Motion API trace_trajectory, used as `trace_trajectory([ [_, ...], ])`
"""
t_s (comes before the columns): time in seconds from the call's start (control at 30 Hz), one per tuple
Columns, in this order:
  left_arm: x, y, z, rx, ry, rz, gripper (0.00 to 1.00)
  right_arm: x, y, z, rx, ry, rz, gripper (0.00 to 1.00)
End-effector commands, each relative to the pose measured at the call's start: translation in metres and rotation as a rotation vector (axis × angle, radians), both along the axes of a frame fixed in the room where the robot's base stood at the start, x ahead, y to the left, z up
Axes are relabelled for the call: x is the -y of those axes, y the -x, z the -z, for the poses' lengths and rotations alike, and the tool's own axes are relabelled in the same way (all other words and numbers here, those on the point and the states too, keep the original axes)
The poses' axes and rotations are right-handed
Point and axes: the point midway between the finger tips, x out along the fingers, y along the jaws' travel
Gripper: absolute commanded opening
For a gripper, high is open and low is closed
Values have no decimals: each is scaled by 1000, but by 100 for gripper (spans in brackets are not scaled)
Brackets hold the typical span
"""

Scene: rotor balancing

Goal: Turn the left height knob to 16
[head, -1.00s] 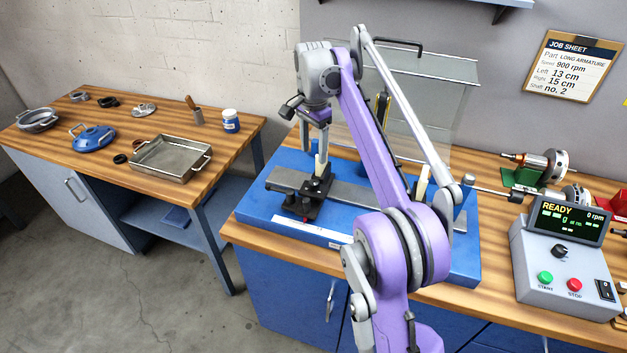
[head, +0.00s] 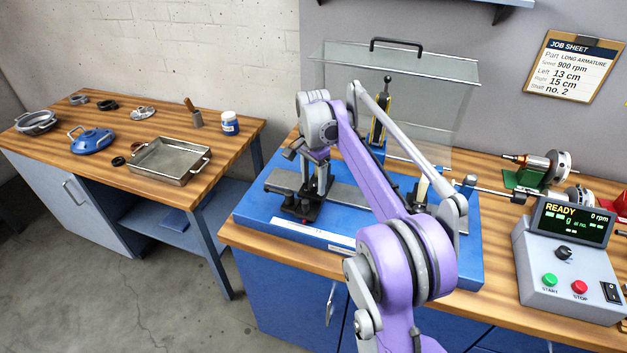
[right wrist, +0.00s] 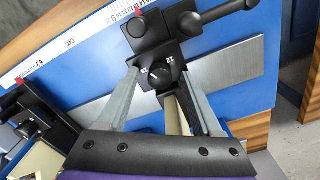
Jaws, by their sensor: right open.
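The left stand (head: 294,208) is a black block with a red pointer on the grey rail of the blue bench machine. My right gripper (head: 312,190) is low over this stand. In the right wrist view its two grey fingers (right wrist: 161,82) are open, one on each side of the knob; I cannot tell whether they touch it. My left gripper is not in view.
The right stand (right wrist: 45,125) is on the same rail. A clear guard with a black handle (head: 397,42) stands behind. The control box (head: 540,262) reads READY, 0 rpm. The job sheet (head: 571,68) lists Left 13 cm, Right 15 cm. A side table holds a metal tray (head: 170,160).

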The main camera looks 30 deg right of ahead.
Motion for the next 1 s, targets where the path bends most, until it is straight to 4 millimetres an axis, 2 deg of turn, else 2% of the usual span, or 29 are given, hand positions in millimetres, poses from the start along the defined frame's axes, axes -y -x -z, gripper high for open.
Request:
trace_trajectory([
  [0.07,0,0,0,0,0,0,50,0,0,0,0,0,0,65],
  [0.4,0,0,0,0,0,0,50,0,0,0,0,0,0,4],
  [0.43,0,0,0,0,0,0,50,0,0,0,0,0,0,0],
  [0.77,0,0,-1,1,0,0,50,0,0,-1,0,0,-23,0],
  [1.0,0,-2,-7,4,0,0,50,0,0,-1,0,0,-142,0],
])
